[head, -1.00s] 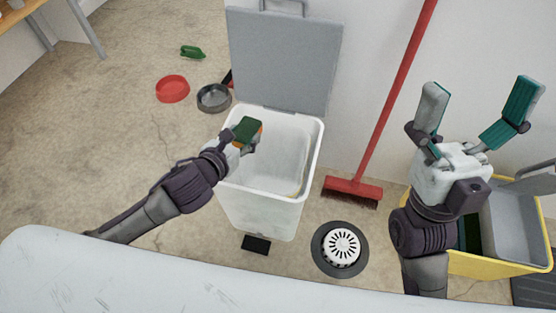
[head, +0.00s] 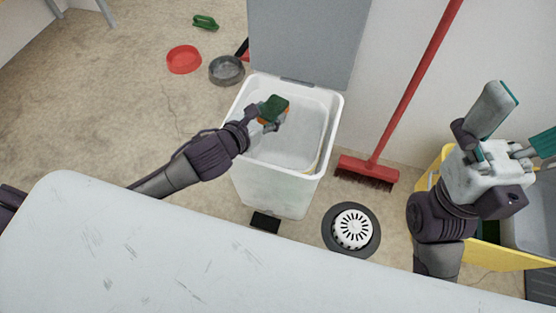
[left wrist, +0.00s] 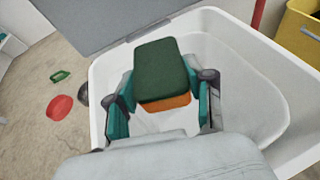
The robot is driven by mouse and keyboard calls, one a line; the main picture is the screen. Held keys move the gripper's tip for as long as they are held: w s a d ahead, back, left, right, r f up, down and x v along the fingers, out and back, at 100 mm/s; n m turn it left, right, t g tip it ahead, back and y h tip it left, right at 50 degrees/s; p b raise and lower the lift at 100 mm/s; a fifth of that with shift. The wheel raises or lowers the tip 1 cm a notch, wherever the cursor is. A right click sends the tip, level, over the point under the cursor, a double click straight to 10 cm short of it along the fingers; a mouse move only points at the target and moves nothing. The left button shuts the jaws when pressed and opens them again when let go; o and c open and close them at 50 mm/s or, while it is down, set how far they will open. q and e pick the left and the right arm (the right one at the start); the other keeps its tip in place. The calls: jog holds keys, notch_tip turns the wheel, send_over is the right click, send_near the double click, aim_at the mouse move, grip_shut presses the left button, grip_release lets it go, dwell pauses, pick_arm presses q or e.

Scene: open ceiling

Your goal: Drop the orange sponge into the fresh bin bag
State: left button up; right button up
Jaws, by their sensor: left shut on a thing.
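The sponge (head: 273,107), dark green on top and orange below, is held by my left gripper (head: 270,118). In the left wrist view, the sponge (left wrist: 161,68) sits between the teal fingers of the left gripper (left wrist: 162,98), which is shut on it. It is over the opening of a white bin (head: 270,187), toward its back left. A pale inner lining (head: 308,128) shows inside the bin; it looks like the bag, and no rubbish is visible in it. My right gripper (head: 525,117) is open and empty at the right, partly cut off by the picture edge.
The bin's grey lid (head: 305,40) stands open at the back. A yellow bin (head: 505,257) is under my right arm. Red (head: 183,59) and grey bowls (head: 226,70) lie on the floor.

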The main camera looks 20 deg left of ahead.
pick_arm(q)
jog(key=shift+f, duration=0.1)
jog(key=o, duration=0.8)
jog(key=v, duration=1.2)
jog(key=shift+f, duration=0.1)
